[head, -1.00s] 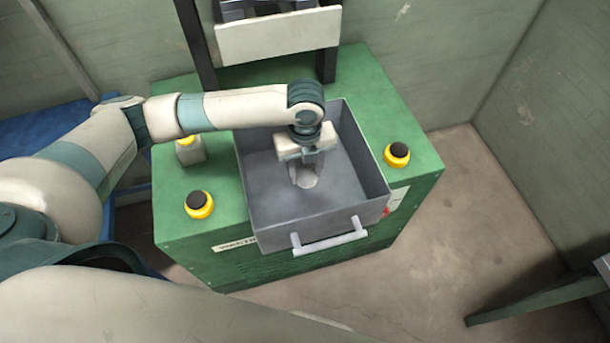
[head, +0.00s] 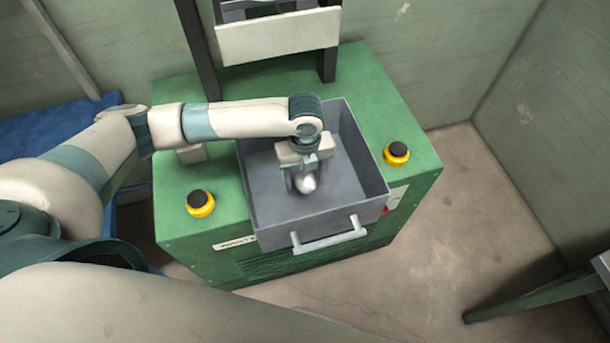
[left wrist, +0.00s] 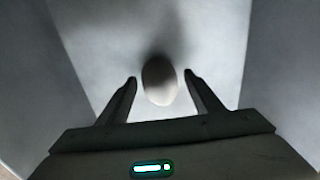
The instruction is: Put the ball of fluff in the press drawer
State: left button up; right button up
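The ball of fluff (head: 305,184) is small, whitish and round, and shows inside the grey press drawer (head: 352,205). The drawer is pulled out and open at the top, with a light handle (head: 329,236) on its front. My left gripper (head: 304,182) reaches down into the drawer from above. In the left wrist view the ball (left wrist: 160,81) is between the two fingertips, with a visible gap on each side, so the left gripper (left wrist: 160,77) is open. A dark shadow lies beside the ball on the drawer floor. My right gripper is not in view.
The green press (head: 385,110) carries black-topped yellow buttons, one on the left (head: 200,203) and one on the right (head: 397,153). A pale plate (head: 278,37) between dark posts stands behind the drawer. The floor at right is clear up to a green beam (head: 535,298).

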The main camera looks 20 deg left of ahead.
aim_at(305, 176)
pick_arm(q)
jog(key=shift+r, duration=0.1)
notch_tip(305, 176, up, 12)
jog(key=b, duration=0.3)
dwell(0.4)
jog(key=shift+r, duration=0.15)
